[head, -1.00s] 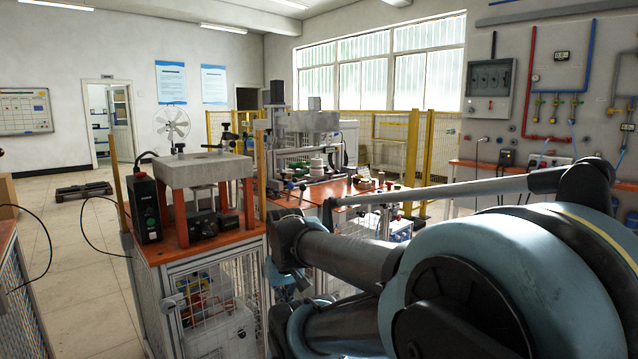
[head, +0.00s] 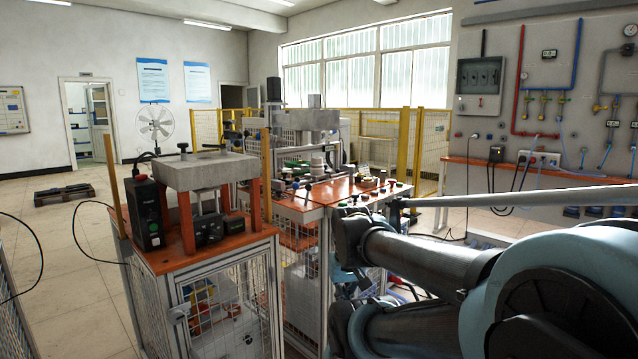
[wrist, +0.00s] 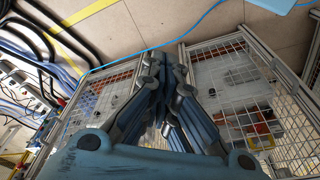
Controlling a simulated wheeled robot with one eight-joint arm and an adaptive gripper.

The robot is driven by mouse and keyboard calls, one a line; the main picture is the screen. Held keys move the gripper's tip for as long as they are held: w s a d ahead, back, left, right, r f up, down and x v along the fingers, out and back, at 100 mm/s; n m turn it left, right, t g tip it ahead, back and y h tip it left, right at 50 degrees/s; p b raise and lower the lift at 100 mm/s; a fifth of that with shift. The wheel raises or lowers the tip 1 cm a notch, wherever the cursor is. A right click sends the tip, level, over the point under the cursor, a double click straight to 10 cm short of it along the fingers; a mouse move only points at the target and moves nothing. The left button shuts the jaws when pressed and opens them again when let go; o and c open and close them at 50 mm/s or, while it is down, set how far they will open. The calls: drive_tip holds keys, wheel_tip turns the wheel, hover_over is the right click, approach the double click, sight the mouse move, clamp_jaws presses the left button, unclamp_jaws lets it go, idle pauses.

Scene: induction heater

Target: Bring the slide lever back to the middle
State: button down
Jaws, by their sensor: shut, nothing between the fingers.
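I cannot single out the slide lever with certainty. Small levers and knobs (head: 300,185) stand along the front of the farther orange-topped bench (head: 340,192), too small to tell which one slides or how it is set. My gripper (wrist: 172,66) shows in the wrist view with its blue-grey fingers together and nothing between them. It points down past mesh-sided bench frames towards the floor, apart from any lever. In the head view my arm covers the lower right and the gripper's fingers cannot be made out.
A nearer bench (head: 215,247) carries a grey block on orange legs (head: 205,170) and a black control box (head: 147,212). Yellow fencing (head: 405,150) stands behind. Open floor (head: 60,222) lies left. A wire-mesh panel (wrist: 235,85) is near my gripper.

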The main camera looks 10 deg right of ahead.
wheel_tip(320, 180, up, 32)
drive_tip(key=m+g+h, duration=0.1)
drive_tip(key=m+h, duration=0.2)
drive_tip(key=m, duration=1)
hover_over(307, 195)
drive_tip(key=w+d, duration=0.3)
drive_tip(key=d, duration=0.2)
drive_tip(key=x, duration=0.9)
drive_tip(key=shift+w+d+f, duration=0.25)
drive_tip(key=shift+f, duration=0.05)
drive_tip(key=shift+s+a+r, duration=0.1)
drive_tip(key=shift+s+a, duration=0.2)
drive_tip(key=shift+a, duration=0.25)
drive_tip(key=shift+s+a, duration=0.25)
drive_tip(key=shift+a, duration=0.3)
drive_tip(key=shift+s+a, duration=0.35)
drive_tip(key=shift+a, duration=0.45)
drive_tip(key=shift+d+r, duration=0.1)
drive_tip(key=shift+d, duration=0.1)
